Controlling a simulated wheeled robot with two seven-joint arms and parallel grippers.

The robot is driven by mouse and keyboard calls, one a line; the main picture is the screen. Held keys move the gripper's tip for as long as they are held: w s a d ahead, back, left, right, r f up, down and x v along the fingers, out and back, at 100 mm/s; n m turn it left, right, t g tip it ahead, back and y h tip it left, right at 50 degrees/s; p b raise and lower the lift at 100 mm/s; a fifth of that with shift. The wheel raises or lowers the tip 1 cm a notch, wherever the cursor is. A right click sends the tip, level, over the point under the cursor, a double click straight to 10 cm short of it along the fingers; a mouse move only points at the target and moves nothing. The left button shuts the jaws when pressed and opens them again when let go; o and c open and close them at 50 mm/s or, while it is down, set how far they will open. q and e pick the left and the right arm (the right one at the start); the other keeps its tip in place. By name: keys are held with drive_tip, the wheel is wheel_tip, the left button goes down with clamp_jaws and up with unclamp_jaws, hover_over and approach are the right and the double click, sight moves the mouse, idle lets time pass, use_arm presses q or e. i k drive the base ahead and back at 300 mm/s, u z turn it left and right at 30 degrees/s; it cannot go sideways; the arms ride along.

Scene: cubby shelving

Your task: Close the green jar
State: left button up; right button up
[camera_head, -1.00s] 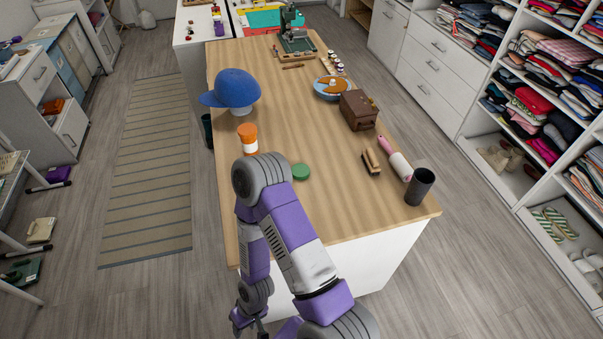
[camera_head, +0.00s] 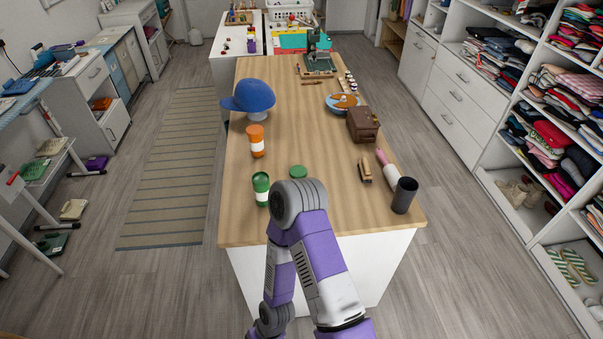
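The green jar (camera_head: 261,190) with a white label stands upright near the front left of the wooden table. A flat green lid (camera_head: 298,171) lies on the table to its right and slightly behind, apart from it. The jar's top looks uncovered. One of my arms, purple and grey, rises in front of the table, and its big grey joint overlaps the front edge just right of the jar. Its gripper is below the picture. My other arm does not show. Neither gripper is in view.
An orange jar (camera_head: 256,141) and a blue cap (camera_head: 249,96) stand behind the green jar. A brush (camera_head: 365,172), a lint roller (camera_head: 386,167), a black cup (camera_head: 404,195) and a brown box (camera_head: 363,125) are on the right. The wooden tabletop (camera_head: 300,125) is clear in the middle.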

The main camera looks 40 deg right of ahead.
sight(260, 180)
drive_tip(key=z, duration=0.7)
